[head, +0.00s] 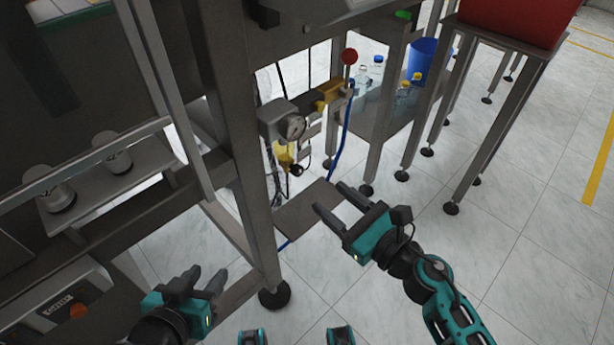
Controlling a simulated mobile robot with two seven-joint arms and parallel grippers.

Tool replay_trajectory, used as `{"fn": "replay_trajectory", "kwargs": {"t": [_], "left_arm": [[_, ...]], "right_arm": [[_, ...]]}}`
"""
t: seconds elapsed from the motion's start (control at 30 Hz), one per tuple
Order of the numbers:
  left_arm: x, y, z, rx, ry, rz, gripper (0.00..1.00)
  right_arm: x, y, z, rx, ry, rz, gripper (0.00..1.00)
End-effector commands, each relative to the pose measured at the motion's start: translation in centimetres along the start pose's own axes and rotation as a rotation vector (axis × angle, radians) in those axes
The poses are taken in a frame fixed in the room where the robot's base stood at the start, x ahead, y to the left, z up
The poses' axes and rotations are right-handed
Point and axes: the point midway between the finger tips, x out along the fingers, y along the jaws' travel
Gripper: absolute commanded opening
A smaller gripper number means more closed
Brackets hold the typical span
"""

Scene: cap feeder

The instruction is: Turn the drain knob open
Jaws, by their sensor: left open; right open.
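A grey air unit (280,117) with a round pressure gauge (294,127) is mounted beside the machine's front leg. Below it hangs a yellow bowl (284,155) with a small dark knob-like part (297,170) near its bottom. This may be the drain knob; its turn position is too small to tell. My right gripper (330,198) is open and empty, below and right of the yellow bowl and apart from it. My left gripper (205,277) is open and empty at the lower left, in front of the machine frame.
A red round knob (349,56) and a brass-coloured block (328,93) sit above right, with a blue hose (343,135) hanging down. The machine leg (258,200) stands between my grippers. A blue bin (427,62) and bottles stand behind.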

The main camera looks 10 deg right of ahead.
Motion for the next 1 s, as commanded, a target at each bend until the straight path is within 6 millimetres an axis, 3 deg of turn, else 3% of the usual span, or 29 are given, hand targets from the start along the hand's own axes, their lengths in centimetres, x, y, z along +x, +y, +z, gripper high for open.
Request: {"fn": "replay_trajectory", "kwargs": {"t": [0.2, 0.4, 0.83, 1.0], "left_arm": [[0.0, -0.1, 0.2, -0.001, -0.007, -0.002, 0.43], [0.0, -0.1, 0.5, -0.001, -0.011, -0.004, 0.43], [0.0, -0.2, 0.3, -0.001, -0.008, -0.006, 0.43], [0.0, -0.2, 0.3, 0.0, -0.007, -0.006, 0.43]], "right_arm": [[4.6, -0.1, 0.1, 0.004, -0.003, -0.002, 0.51], [7.2, 0.0, 0.0, 0.005, -0.001, -0.002, 0.51], [8.0, 0.0, 0.0, 0.005, 0.0, -0.001, 0.5], [8.0, 0.0, 0.0, 0.005, 0.0, -0.001, 0.34]]}}
